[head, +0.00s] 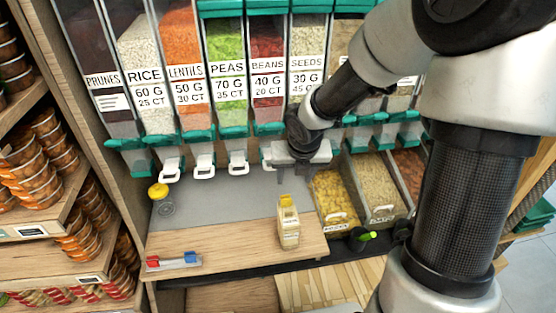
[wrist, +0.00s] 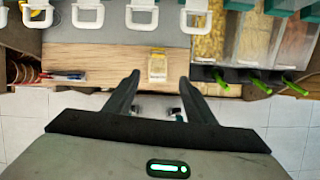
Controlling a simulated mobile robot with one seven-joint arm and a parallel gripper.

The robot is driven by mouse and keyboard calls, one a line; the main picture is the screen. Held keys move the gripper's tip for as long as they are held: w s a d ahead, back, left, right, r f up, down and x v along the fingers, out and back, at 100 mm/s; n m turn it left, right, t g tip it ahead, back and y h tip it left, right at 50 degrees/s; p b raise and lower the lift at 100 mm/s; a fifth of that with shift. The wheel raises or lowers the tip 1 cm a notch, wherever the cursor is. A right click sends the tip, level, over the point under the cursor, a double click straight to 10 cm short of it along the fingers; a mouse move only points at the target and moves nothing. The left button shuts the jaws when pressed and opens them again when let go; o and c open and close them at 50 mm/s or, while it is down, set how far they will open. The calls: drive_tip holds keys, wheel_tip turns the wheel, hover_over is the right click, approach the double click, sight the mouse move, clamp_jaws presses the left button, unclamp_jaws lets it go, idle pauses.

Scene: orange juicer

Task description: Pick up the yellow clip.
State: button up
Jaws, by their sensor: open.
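A yellow piece (head: 286,201), which may be the yellow clip, sits at the top of a small clear container (head: 289,232) with pale contents. The container stands near the front right of the wooden counter. In the wrist view the same container (wrist: 158,69) appears ahead, between the lines of my fingertips, with a yellow edge at its top (wrist: 157,52). My gripper (head: 297,172) is open and empty, above and behind the container in the head view. Its two fingers also show in the wrist view (wrist: 160,79), spread apart and not touching the container.
Dispensers with white handles (head: 239,163) line the back of the counter. A yellow-topped jar (head: 161,197) stands at the left. A small tray with red and blue items (head: 173,261) lies at the front left. Bins of dry food (head: 336,196) stand at the right. The counter's middle is clear.

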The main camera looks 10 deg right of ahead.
drive_tip(key=n+b, duration=0.1)
drive_tip(key=b, duration=0.4)
approach(286, 198)
wheel_tip(286, 198, down, 2)
drive_tip(key=shift+w+b+x, duration=0.15)
drive_tip(key=shift+b+x, duration=0.4)
drive_tip(key=shift+x, duration=1.1)
drive_tip(key=shift+w+b+x, duration=0.2)
drive_tip(key=shift+b+x, duration=0.3)
drive_tip(key=shift+x, duration=1.1)
drive_tip(key=shift+r, duration=0.15)
drive_tip(key=c, duration=1.1)
